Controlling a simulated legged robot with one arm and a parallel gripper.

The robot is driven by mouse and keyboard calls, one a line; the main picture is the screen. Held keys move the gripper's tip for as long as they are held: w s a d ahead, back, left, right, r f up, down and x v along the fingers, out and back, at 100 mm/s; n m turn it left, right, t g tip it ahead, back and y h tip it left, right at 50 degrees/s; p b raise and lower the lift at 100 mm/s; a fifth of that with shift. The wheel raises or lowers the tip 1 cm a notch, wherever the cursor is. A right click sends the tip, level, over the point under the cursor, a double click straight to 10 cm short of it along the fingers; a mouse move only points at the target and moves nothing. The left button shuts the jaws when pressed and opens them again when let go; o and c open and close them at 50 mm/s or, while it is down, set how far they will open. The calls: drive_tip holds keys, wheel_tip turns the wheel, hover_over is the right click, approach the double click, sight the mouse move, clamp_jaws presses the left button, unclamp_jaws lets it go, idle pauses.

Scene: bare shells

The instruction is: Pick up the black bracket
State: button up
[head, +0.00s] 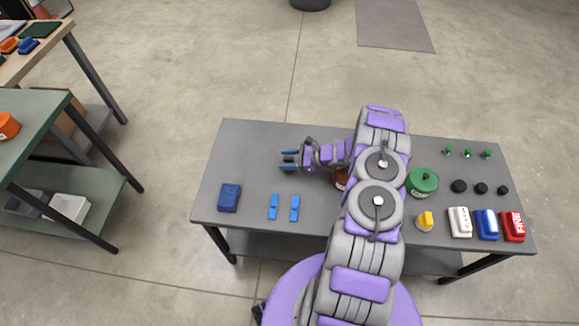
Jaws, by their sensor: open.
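I cannot make out a black bracket for certain in the head view; my arm covers the middle of the grey table (252,147) and could hide it. The dark things that show are several small round black pieces (481,188) in a row near the table's right end, and none has a clear bracket shape. My gripper (289,160) is open, over the left-middle part of the table, pointing left. Nothing shows between its fingers.
A green round container (423,181), a yellow piece (424,221), white (460,222), blue (487,224) and red (513,226) boxes stand right. A green-topped table (40,125) is at left.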

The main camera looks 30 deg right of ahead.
drive_tip(key=shift+x, duration=0.75)
drive_tip(key=shift+a+r, duration=0.1)
drive_tip(key=shift+a, duration=0.2)
drive_tip(key=shift+c, duration=0.2)
drive_tip(key=shift+d, duration=0.2)
drive_tip(key=c, duration=0.6)
clamp_jaws()
